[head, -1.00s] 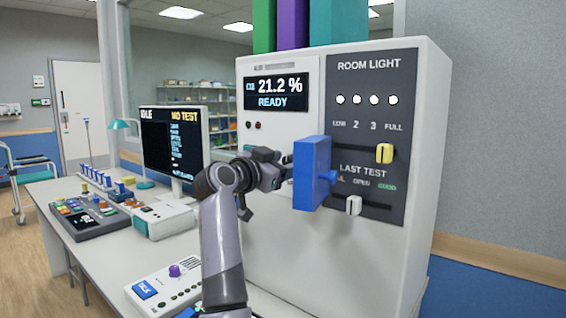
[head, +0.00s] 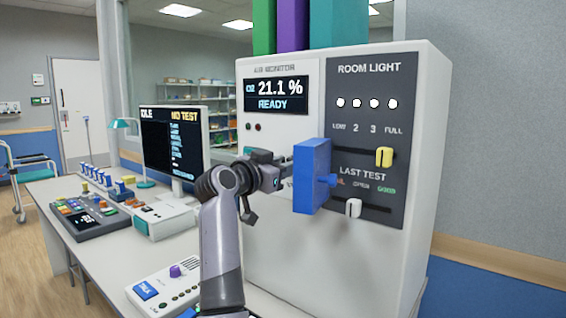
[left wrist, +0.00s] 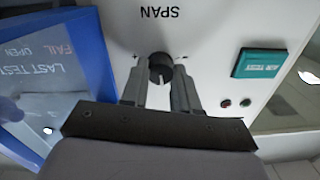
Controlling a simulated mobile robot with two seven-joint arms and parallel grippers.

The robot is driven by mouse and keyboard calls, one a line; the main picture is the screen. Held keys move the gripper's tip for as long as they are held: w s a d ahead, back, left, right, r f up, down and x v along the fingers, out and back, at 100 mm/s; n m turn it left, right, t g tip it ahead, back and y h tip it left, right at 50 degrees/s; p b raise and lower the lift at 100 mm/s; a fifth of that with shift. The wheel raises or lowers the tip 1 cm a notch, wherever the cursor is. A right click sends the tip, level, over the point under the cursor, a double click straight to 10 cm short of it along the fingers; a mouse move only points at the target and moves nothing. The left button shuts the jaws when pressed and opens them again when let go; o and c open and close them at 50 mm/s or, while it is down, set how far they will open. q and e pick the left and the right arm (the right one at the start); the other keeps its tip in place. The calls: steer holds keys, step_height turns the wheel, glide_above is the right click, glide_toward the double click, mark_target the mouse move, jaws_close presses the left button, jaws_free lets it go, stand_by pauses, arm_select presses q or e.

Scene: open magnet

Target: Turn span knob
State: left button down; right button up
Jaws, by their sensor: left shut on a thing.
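The dark round span knob (left wrist: 161,68) is on the white front of the gas monitor (head: 282,140), below the upside-down SPAN label (left wrist: 160,13) in the left wrist view. My left gripper (left wrist: 161,82) has one finger on each side of the knob and is shut on it. In the head view my left gripper (head: 284,172) reaches toward the monitor's front, and its fingertips and the knob are hidden by the blue panel and the gripper itself. My right gripper is in neither view.
A blue panel (head: 311,176) stands out from the monitor right beside my left gripper. Right of it are the yellow room light slider (head: 384,156) and a white slider (head: 353,208). A talk box (head: 165,287) and a screen (head: 172,150) stand on the desk at left.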

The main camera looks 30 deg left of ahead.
arm_select(q)
steer(key=shift+n+p, duration=1.6)
steer(key=shift+n, duration=0.4)
steer(key=shift+f, duration=0.1)
steer(key=c, duration=0.8)
jaws_free()
steer(key=shift+c, duration=0.2)
steer(key=shift+s, duration=0.1)
steer(key=s+b, duration=0.1)
steer(key=s, duration=0.6)
steer(key=shift+a, duration=0.15)
